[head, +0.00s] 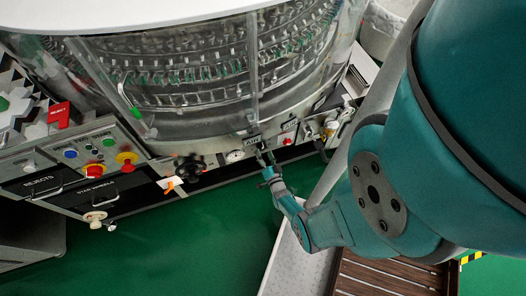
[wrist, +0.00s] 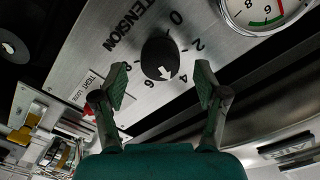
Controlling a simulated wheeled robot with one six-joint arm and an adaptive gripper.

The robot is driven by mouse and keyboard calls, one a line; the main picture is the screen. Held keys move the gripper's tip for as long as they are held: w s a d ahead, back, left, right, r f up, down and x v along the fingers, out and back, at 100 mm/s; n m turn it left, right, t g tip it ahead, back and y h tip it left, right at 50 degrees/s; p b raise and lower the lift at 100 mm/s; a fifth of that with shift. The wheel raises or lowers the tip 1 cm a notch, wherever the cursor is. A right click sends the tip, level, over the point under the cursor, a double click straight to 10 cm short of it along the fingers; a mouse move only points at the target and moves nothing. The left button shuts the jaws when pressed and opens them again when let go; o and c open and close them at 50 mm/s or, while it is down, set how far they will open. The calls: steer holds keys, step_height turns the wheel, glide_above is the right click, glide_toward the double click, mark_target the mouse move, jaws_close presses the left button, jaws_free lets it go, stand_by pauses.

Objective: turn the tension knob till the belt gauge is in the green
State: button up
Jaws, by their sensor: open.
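The black tension knob (wrist: 158,52) sits on a silver panel in the wrist view, ringed by printed numbers. Its white arrow points down between 4 and 6. The round gauge (wrist: 262,10) is cut off at the top right; it has green and red arcs, and I cannot make out its needle. A small white gauge (head: 235,156) shows on the washer front in the head view. My gripper (wrist: 161,74) is open, its fingers on either side of the knob's lower part in the picture; contact is unclear. My gripper (head: 264,157) hides the knob in the head view.
A red-and-white tight/loose label (wrist: 91,86) is left of the knob. A black round knob (head: 190,168) and control box with buttons (head: 99,156) are left of my gripper. A slatted platform (head: 385,275) stands below; green floor is open at lower left.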

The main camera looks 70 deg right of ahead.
steer(key=v, duration=1)
stand_by(0.3)
steer(key=s+a+r+n+t+y, duration=0.2)
steer(key=a+r+n+y, duration=0.15)
steer(key=a+r, duration=0.45)
steer(key=s+a+r+n+t+y, duration=0.1)
steer(key=s+a+r+n+y, duration=0.3)
steer(key=a, duration=0.6)
steer(key=s+a+r+n+y, duration=0.1)
steer(key=a+r+n+y, duration=0.1)
steer(key=r, duration=0.8)
steer(key=s+a+r+n+y, duration=0.1)
steer(key=a+r+n, duration=0.3)
steer(key=r, duration=0.6)
steer(key=s+a+r+n+y, duration=0.1)
steer(key=a+r+n+y, duration=0.1)
steer(key=r, duration=0.8)
steer(key=n+y, duration=0.1)
steer(key=n, duration=0.1)
steer(key=shift+a+n, duration=0.35)
steer(key=shift+a, duration=0.05)
